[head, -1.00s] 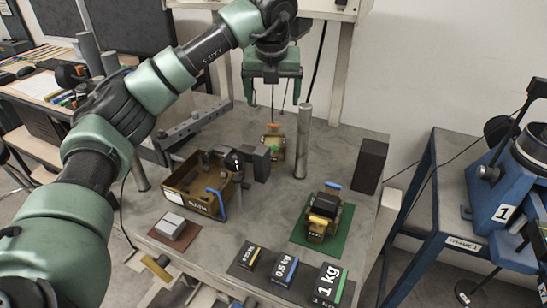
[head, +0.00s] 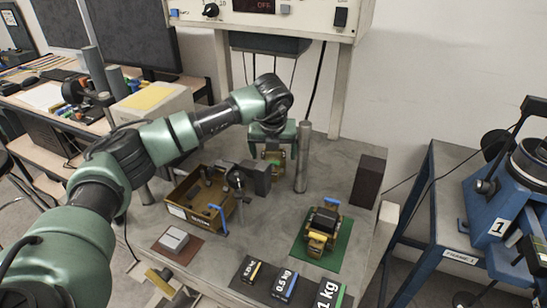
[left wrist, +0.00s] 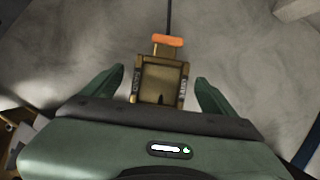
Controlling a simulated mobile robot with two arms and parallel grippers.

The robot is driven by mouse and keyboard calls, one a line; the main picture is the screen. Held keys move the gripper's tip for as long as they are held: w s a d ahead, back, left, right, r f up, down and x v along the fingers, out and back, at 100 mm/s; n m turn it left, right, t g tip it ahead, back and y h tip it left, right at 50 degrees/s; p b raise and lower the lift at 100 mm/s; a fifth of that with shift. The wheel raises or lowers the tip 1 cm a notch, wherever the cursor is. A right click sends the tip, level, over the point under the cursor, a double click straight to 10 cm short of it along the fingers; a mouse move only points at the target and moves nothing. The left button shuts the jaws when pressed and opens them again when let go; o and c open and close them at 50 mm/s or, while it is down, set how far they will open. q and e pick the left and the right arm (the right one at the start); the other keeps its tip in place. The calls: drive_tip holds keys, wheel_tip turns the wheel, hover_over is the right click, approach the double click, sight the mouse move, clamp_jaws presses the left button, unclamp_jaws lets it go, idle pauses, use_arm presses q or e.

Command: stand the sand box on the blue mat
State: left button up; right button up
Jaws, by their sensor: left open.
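A small brass open-topped box (head: 275,158) with an orange handle stands at the back of the bench. I take it for the sand box; its side lettering is too small to read. It also shows in the left wrist view (left wrist: 160,80), between my open fingers with a gap on each side. My left gripper (head: 274,147) is open just above and around it, hiding part of it in the head view. No blue mat shows. My right gripper is not in view.
A metal post (head: 302,157) rises close right of my gripper. A dark block (head: 369,182) stands further right. A larger brass tray (head: 185,212), a grey block (head: 173,239) on a brown mat and labelled weights (head: 285,285) are nearer.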

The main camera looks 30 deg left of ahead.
sight(273, 156)
use_arm(q)
drive_tip(key=shift+w+a+f, duration=0.1)
drive_tip(key=shift+w+f, duration=0.1)
drive_tip(key=shift+f, duration=0.45)
drive_tip(key=shift+r, duration=0.1)
drive_tip(key=c, duration=1.9)
drive_tip(key=shift+w, duration=0.1)
clamp_jaws()
drive_tip(key=shift+r, duration=0.1)
wheel_tip(273, 156, up, 20)
drive_tip(key=b, duration=0.2)
drive_tip(key=shift+b, duration=0.35)
